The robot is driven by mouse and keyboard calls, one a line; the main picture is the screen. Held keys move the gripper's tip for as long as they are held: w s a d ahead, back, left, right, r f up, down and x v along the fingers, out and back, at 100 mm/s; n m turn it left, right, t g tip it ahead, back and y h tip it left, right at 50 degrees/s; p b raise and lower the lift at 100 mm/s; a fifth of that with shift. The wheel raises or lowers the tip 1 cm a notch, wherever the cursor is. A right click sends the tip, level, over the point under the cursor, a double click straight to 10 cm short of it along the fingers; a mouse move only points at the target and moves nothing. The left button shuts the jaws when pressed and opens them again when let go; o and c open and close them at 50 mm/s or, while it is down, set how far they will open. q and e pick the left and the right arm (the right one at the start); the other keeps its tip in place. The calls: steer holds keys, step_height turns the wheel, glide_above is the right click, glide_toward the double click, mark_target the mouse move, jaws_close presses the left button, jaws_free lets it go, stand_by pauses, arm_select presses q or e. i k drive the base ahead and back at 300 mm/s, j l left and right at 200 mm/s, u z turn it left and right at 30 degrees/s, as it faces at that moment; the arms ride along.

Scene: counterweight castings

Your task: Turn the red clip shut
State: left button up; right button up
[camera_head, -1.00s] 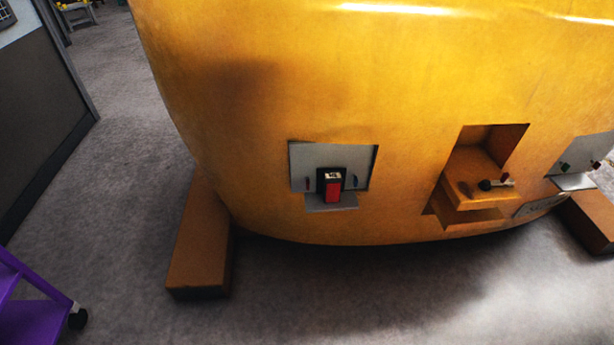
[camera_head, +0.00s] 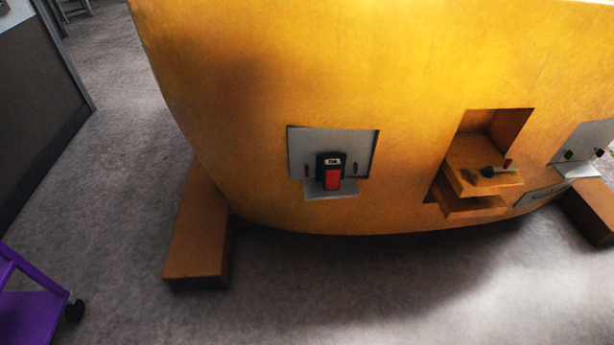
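A small red part (camera_head: 333,179), which looks like the red clip, sits on a black block (camera_head: 330,159) with a pale label at its top. The block stands in a grey square recess (camera_head: 360,148) in the front of a large yellow casting (camera_head: 300,70). A small grey ledge (camera_head: 345,191) juts out below the recess. Whether the clip is open or shut is too small to tell. Neither of my grippers shows in the view.
A second recess to the right has a yellow shelf (camera_head: 462,188) with a small dark and red knob (camera_head: 496,170). A grey panel (camera_head: 590,145) sits farther right. Brown blocks (camera_head: 196,250) support the casting. A purple cart (camera_head: 30,310) stands lower left. Carpet in front is clear.

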mark_target(304, 143)
steer(key=i+l+u, duration=0.1)
steer(key=i+l, duration=0.6)
steer(key=i, duration=0.15)
